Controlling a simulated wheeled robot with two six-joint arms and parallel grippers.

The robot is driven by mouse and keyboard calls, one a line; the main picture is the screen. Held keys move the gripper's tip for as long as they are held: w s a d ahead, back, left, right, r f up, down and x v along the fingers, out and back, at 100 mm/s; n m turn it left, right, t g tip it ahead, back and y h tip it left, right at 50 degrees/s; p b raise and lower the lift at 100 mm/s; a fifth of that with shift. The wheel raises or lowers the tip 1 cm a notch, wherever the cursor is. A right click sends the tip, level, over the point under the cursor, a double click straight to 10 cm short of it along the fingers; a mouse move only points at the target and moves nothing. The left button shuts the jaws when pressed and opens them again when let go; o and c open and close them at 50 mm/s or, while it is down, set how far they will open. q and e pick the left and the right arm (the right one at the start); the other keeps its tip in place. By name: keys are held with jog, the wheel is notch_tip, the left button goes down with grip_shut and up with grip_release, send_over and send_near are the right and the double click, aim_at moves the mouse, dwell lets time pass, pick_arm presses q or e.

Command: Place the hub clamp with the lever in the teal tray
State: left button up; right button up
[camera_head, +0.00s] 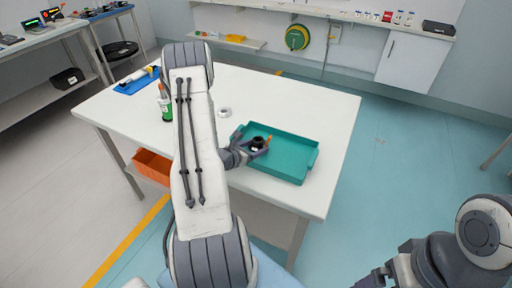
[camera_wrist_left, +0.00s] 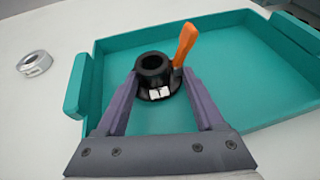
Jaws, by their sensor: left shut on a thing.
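The hub clamp (camera_wrist_left: 153,76) is a black ring-shaped part with an orange lever (camera_wrist_left: 184,44) standing up at its right side. It is at the left part of the teal tray (camera_wrist_left: 225,39) in the left wrist view. My left gripper (camera_wrist_left: 157,92) is shut on the hub clamp, with one finger on each side. In the head view the hub clamp (camera_head: 258,142) is over the near left part of the tray (camera_head: 290,171), and my left gripper (camera_head: 255,149) reaches it from the left. I cannot tell whether the clamp touches the tray floor. My right gripper (camera_head: 375,279) shows only partly at the bottom edge.
A silver ring (camera_wrist_left: 34,63) lies on the white table (camera_head: 325,100) left of the tray. An orange bin (camera_head: 152,167) is under the table. The table beyond the teal tray is clear.

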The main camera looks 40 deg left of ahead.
pick_arm(q)
jog(key=shift+f, duration=0.1)
jog(key=o, duration=1.6)
jog(key=shift+f, duration=0.1)
jog(key=shift+c, duration=0.2)
jog(key=shift+r, duration=0.3)
jog(key=v, duration=1.1)
jog(key=shift+a+b, duration=0.15)
jog(key=shift+b, duration=0.25)
jog(key=shift+s+r, duration=0.15)
jog(key=shift+s, duration=0.3)
